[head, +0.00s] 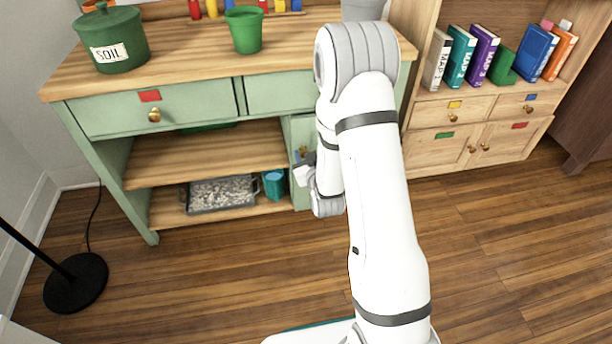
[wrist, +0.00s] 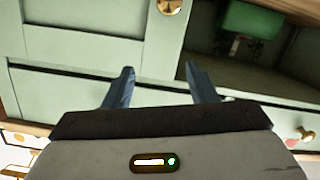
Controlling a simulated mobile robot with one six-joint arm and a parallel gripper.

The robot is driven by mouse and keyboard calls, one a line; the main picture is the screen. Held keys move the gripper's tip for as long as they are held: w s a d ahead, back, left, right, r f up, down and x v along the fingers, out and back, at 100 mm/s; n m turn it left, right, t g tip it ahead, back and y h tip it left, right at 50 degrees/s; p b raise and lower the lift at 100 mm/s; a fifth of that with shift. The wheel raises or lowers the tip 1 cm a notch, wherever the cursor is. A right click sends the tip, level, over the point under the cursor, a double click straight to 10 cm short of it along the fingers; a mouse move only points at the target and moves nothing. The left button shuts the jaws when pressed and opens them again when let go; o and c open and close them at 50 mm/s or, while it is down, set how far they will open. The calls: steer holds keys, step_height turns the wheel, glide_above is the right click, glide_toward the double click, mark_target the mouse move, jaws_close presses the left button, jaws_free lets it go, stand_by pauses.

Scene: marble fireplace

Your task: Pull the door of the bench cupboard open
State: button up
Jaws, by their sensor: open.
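The bench (head: 130,176) is pale green with a wooden top. Its cupboard door (head: 303,130) is at the right of the open shelves, mostly hidden behind my arm in the head view. In the wrist view the pale green door (wrist: 85,35) fills the upper left and looks shut. Its round brass knob (wrist: 169,6) is at the top edge of that view, beyond my fingertips. My gripper (wrist: 160,76) is open and empty, its two fingers apart in front of the bench front. In the head view the gripper is largely hidden by my arm.
Open shelves hold a grey tray (head: 222,194) and a teal cup (head: 274,184) left of the cupboard. A soil pot (head: 112,40) and a green pot (head: 244,30) stand on top. A lamp base (head: 76,283) is at left. Floor before the bench is clear.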

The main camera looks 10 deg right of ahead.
mark_target(304, 133)
step_height(304, 133, down, 8)
steer(key=t+b, duration=0.2)
steer(key=b, duration=0.2)
steer(key=w+b, duration=0.1)
steer(key=w, duration=0.5)
steer(key=shift+w+b, duration=0.35)
steer(key=shift+w, duration=0.05)
jaws_close()
